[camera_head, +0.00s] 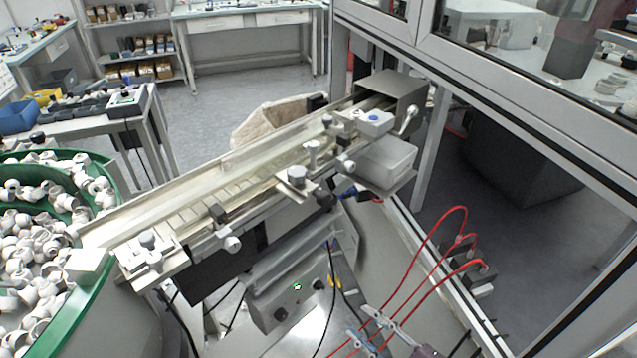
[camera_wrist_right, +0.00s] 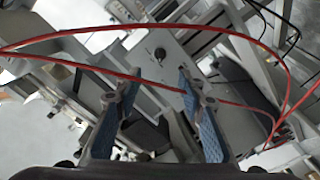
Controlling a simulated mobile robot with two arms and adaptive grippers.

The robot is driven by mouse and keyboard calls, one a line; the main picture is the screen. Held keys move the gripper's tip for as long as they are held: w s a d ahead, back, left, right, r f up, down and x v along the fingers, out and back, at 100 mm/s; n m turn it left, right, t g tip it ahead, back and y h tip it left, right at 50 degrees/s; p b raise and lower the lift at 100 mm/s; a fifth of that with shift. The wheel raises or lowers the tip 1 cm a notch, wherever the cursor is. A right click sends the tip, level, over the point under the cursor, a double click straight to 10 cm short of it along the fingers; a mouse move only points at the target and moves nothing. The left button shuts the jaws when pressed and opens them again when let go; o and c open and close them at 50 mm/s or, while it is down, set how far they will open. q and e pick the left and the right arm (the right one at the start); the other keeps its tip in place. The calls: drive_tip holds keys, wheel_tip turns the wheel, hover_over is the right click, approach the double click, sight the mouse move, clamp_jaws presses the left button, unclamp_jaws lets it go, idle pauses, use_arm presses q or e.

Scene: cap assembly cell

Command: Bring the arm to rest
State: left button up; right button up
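My right gripper (camera_head: 358,321) shows at the bottom edge of the head view, right of centre, in front of the feeder machine. Its two grey fingers stand apart. The right wrist view also shows the right gripper (camera_wrist_right: 157,84) open, with a gap between its blue-padded fingers and nothing held there. Red hoses pass across that view near the fingers; I cannot tell whether they touch. My left gripper is not in view.
A feeder track (camera_head: 205,190) runs diagonally beyond my right gripper, with a grey control box (camera_head: 283,296) below it. A green-rimmed bowl (camera_head: 112,177) of white caps (camera_head: 30,245) stands left. Red hoses (camera_head: 428,250) loop up at right beside the frame post (camera_head: 425,165).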

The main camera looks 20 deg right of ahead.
drive_tip(key=s+d+f+m+g+h, duration=0.2)
drive_tip(key=s+f+m, duration=0.1)
drive_tip(key=f, duration=0.6)
drive_tip(key=s+d+f+m+g+h, duration=0.2)
drive_tip(key=d+f+h, duration=0.1)
drive_tip(key=f, duration=0.6)
drive_tip(key=s+d+f+m+g+h, duration=0.2)
drive_tip(key=s+f+m, duration=0.1)
drive_tip(key=f, duration=0.6)
drive_tip(key=s+a+f+m+g, duration=0.1)
drive_tip(key=s+f+g, duration=0.2)
drive_tip(key=s+f, duration=0.2)
drive_tip(key=s+a+f+m+g+h, duration=0.1)
drive_tip(key=s+f, duration=0.4)
drive_tip(key=s, duration=0.6)
drive_tip(key=s+a+f+m+g+h, duration=0.1)
drive_tip(key=s+f+g, duration=0.3)
drive_tip(key=s, duration=0.4)
drive_tip(key=shift+a+f+m+g, duration=0.3)
drive_tip(key=shift+a+f+m, duration=0.45)
drive_tip(key=shift+f+m, duration=0.15)
